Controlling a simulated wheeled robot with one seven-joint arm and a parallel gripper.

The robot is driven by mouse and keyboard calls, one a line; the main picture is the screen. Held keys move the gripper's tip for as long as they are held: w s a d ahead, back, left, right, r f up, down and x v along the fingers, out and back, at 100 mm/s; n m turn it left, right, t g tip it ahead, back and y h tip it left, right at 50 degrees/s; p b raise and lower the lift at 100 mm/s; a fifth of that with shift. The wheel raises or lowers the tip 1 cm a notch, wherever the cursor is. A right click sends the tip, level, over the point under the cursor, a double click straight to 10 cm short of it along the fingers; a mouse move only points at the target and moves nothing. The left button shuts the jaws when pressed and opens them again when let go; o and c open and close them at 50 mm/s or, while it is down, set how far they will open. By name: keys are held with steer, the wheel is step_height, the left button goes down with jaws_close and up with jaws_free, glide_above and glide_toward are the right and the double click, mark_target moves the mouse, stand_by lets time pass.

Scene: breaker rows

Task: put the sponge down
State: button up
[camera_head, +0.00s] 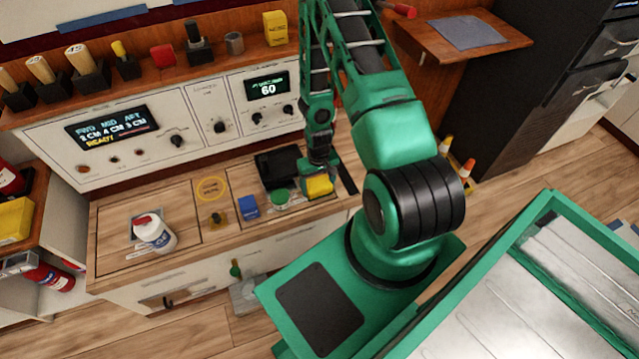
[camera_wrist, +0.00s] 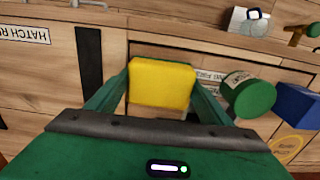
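The yellow sponge (camera_head: 320,186) is between the fingers of my gripper (camera_head: 318,176), over the right part of the wooden counter (camera_head: 180,205). In the wrist view the sponge (camera_wrist: 161,82) fills the space between the two green fingers (camera_wrist: 160,95), which touch its sides. The sponge looks close above the counter near its front edge. I cannot tell whether its underside touches the wood. Part of a printed label and a pale patch show beside and beneath it.
A green-lidded jar (camera_head: 280,196) and a blue block (camera_head: 249,206) stand just left of the sponge. A black tray (camera_head: 277,165) lies behind. A black strip (camera_wrist: 89,55) lies on the other side of the sponge.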

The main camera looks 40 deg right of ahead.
steer(key=o, duration=0.4)
steer(key=shift+r, duration=0.1)
step_height(320, 180, up, 12)
step_height(320, 180, up, 11)
glide_above(318, 184)
steer(key=d, duration=0.3)
steer(key=s+r+m+h, duration=0.1)
steer(key=s+r, duration=0.4)
steer(key=r, duration=0.6)
steer(key=s+a+r, duration=0.1)
steer(key=s+r, duration=0.4)
steer(key=s+r+m, duration=0.1)
steer(key=s+r, duration=0.4)
steer(key=s+a+r+m+y, duration=0.1)
steer(key=s+r, duration=0.3)
steer(key=s, duration=0.1)
steer(key=shift+s+a+r, duration=0.3)
steer(key=shift+s+r, duration=0.05)
steer(key=shift+r, duration=0.05)
